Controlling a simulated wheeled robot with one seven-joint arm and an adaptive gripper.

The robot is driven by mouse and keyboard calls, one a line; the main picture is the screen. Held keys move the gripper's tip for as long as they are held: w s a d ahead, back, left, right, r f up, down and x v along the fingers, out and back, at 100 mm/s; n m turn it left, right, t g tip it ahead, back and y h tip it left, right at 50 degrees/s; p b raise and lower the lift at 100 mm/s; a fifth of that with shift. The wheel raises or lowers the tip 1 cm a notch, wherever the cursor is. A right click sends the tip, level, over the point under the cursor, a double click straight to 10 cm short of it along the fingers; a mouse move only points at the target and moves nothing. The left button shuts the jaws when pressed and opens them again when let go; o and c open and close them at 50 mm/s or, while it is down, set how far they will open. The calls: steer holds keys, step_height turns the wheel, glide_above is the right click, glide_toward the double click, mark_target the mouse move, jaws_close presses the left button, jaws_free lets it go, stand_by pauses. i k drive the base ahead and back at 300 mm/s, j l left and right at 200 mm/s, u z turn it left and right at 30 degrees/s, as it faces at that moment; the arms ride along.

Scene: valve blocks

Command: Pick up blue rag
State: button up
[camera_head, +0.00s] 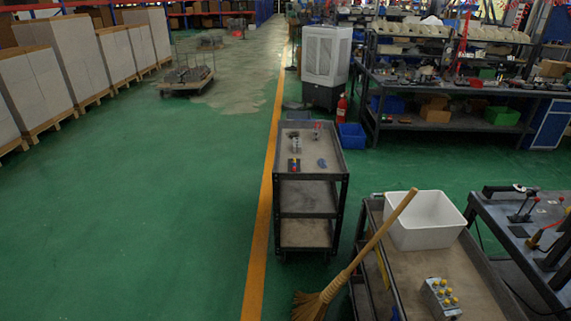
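A small blue item (322,163), likely the blue rag, lies on the top shelf of the dark three-tier cart (312,139) in the middle of the view. It is too small to make out its folds. My gripper is not in view.
Small metal parts (295,144) and a dark item with coloured spots (294,165) share the cart top. A broom (350,270) leans by the right-hand cart, which holds a white bin (425,222) and a valve block (440,299). The green floor (150,220) at left is clear.

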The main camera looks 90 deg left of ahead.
mark_target(322, 162)
steer(key=u, duration=2.75)
steer(key=i+j, duration=0.15)
steer(key=j, duration=0.2)
steer(key=i+j, duration=0.1)
steer(key=j, duration=0.3)
steer(key=i+j, duration=0.15)
steer(key=j, duration=0.2)
steer(key=i+j+u, duration=0.85)
steer(key=i, duration=0.35)
steer(key=i+z, duration=0.4)
steer(key=i, duration=1.35)
steer(key=i+z, duration=0.2)
steer(key=i, duration=0.3)
steer(key=i+j+z, duration=0.15)
steer(key=i, duration=0.4)
steer(key=i+j+z, duration=0.2)
steer(key=i, duration=0.3)
steer(key=i+l+z, duration=0.15)
steer(key=z, duration=0.3)
steer(key=i+z, duration=0.3)
steer(key=z, duration=0.15)
steer(key=i+z, duration=0.25)
steer(key=z, duration=0.2)
steer(key=i+j+z, duration=0.1)
steer(key=i+z, duration=0.15)
steer(key=z, duration=0.2)
